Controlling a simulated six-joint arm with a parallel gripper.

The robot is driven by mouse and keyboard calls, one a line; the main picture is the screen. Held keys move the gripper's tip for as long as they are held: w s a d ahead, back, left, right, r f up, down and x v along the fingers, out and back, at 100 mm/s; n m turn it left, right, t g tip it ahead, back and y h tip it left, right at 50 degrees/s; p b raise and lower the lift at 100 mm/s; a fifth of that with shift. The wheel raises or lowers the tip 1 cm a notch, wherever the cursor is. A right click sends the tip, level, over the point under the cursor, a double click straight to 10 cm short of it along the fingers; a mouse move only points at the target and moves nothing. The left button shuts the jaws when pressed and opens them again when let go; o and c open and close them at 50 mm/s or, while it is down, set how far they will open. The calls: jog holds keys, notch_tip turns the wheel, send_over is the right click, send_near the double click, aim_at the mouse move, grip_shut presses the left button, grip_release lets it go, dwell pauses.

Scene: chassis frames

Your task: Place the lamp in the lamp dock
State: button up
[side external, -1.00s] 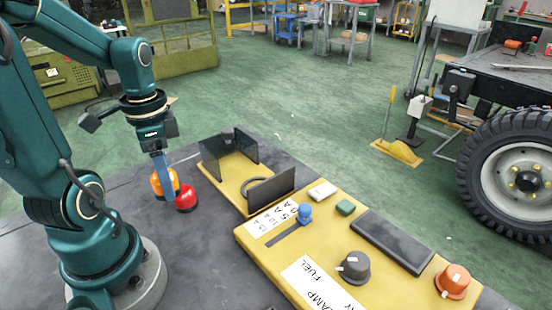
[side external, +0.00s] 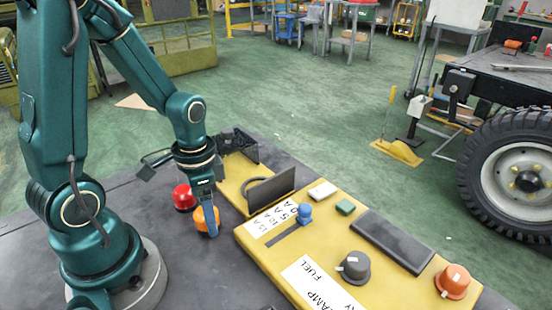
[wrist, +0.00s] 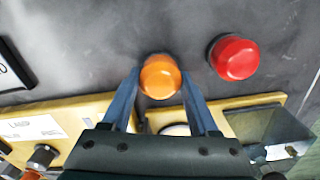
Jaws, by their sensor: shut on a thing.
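My gripper (side external: 207,220) is shut on the orange lamp (side external: 201,219), a rounded dome. In the wrist view the lamp (wrist: 160,76) sits between the two blue fingertips of the gripper (wrist: 160,82). The red lamp (side external: 184,197) stands apart on the dark table; in the wrist view it (wrist: 234,58) is to the right of the gripper. A yellow plate (side external: 231,177) carries a dark ring (side external: 254,184) and dark upright panels, and looks like the dock. The orange lamp is beside this plate, outside the ring. Whether it touches the table is unclear.
A dark upright panel (side external: 272,189) stands beside the ring. A yellow control panel (side external: 330,262) with labels, a blue slider knob (side external: 305,213) and dark and orange knobs lies to the right. Bare dark table (side external: 180,265) is in front.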

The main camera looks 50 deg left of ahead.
jog(key=shift+f, duration=0.15)
jog(key=shift+f, duration=0.1)
jog(key=o, duration=1.4)
jog(key=shift+r, duration=2.65)
jog(key=s+d+r+n+t, duration=0.1)
jog(key=d+r+n+t, duration=0.1)
jog(key=d+r+t, duration=0.3)
notch_tip(320, 180, up, 4)
jog(key=shift+s+d+r+n, duration=0.1)
jog(key=shift+s+d+n, duration=0.2)
jog(key=shift+s+d, duration=0.1)
jog(key=shift+o, duration=0.5)
jog(key=shift+s+d+r+t, duration=0.2)
jog(key=shift+d+r+t, duration=0.05)
jog(key=shift+t, duration=0.05)
